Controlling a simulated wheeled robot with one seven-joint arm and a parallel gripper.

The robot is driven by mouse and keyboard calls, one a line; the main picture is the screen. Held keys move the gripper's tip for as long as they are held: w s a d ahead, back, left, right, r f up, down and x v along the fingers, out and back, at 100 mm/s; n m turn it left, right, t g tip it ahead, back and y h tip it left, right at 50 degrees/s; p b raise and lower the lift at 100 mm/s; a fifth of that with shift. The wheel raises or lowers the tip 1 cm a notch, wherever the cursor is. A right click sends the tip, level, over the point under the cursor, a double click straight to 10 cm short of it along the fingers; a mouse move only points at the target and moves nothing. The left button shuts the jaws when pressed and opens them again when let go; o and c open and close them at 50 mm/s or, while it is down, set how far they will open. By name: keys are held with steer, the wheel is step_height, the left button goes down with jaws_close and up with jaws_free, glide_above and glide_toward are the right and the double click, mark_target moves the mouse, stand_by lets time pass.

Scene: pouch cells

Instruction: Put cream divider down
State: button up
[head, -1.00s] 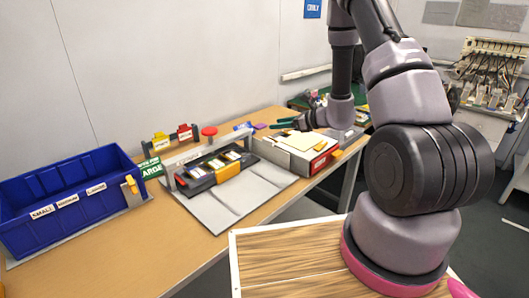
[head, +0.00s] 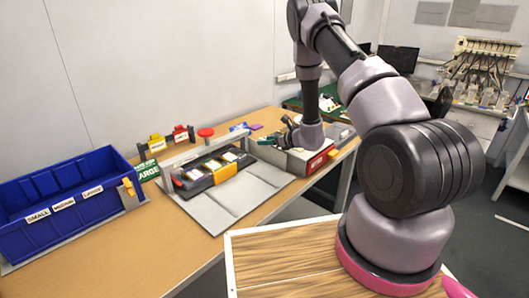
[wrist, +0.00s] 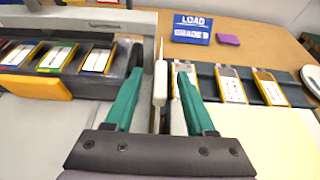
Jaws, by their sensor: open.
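The cream divider (wrist: 270,135) lies flat at the right in the wrist view, over part of a box with pouch cells showing beyond its far edge. A narrow pale tab (wrist: 160,85) stands between my fingertips; I cannot tell whether it joins the sheet. My gripper (wrist: 155,80) is open, its teal fingers either side of the tab with gaps visible. In the head view my gripper (head: 268,141) is low at the box (head: 318,160) with the red front, and my wrist hides most of the divider.
A tray of cells (head: 212,168) with an orange front sits left of the box, on a grey mat (head: 250,190). A blue LOAD sign (wrist: 191,28) and a purple block (wrist: 228,40) lie beyond. A blue bin (head: 70,200) stands at the far left.

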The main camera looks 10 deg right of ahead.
steer(key=shift+x, duration=0.9)
jaws_close()
stand_by(0.7)
